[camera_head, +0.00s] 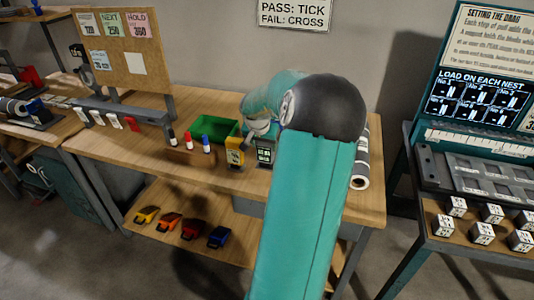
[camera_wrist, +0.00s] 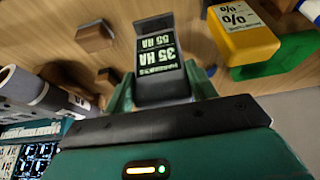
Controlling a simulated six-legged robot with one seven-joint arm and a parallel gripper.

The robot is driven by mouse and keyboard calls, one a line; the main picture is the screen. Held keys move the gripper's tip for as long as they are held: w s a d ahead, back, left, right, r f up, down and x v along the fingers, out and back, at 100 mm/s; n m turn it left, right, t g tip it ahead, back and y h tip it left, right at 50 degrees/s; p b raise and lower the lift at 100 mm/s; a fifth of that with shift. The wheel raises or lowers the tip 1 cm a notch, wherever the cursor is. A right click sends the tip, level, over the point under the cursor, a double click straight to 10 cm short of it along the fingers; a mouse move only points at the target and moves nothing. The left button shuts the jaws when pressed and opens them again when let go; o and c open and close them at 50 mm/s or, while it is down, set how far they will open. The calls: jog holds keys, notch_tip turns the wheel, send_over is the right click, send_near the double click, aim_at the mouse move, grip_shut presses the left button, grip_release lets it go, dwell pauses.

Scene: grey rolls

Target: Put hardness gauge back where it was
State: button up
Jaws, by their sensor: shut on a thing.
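The hardness gauge (camera_wrist: 158,62) is a dark box with green-lit text reading "HARDNESS" and "35 HA". It shows in the head view (camera_head: 265,152) at the bench, just right of a yellow gauge. My gripper (camera_wrist: 163,88) is shut on it, with a green finger on each side. In the head view my arm hides most of the gripper. I cannot tell whether the gauge touches the bench top. The yellow gauge (camera_head: 235,152) stands close by on the left; it shows at the upper right of the wrist view (camera_wrist: 243,32).
A green tray (camera_head: 222,143) and a wooden block (camera_head: 190,156) with markers stand left of the gauges. A grey roll (camera_head: 360,175) lies at the bench's right end. Small wooden blocks (camera_wrist: 95,37) show in the wrist view. A second table (camera_head: 430,235) stands right, beyond a gap.

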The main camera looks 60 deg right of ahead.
aim_at(267, 153)
jog(key=shift+s+d+f, duration=0.1)
jog(key=shift+d+f, duration=0.4)
jog(key=shift+f, duration=0.1)
jog(key=shift+s+d+f, duration=0.1)
jog(key=shift+d+f, duration=0.1)
jog(key=shift+f, duration=0.75)
jog(key=shift+d+f, duration=0.15)
jog(key=shift+f, duration=0.8)
jog(key=shift+f, duration=0.15)
jog(key=o, duration=0.9)
jog(key=v, duration=1.2)
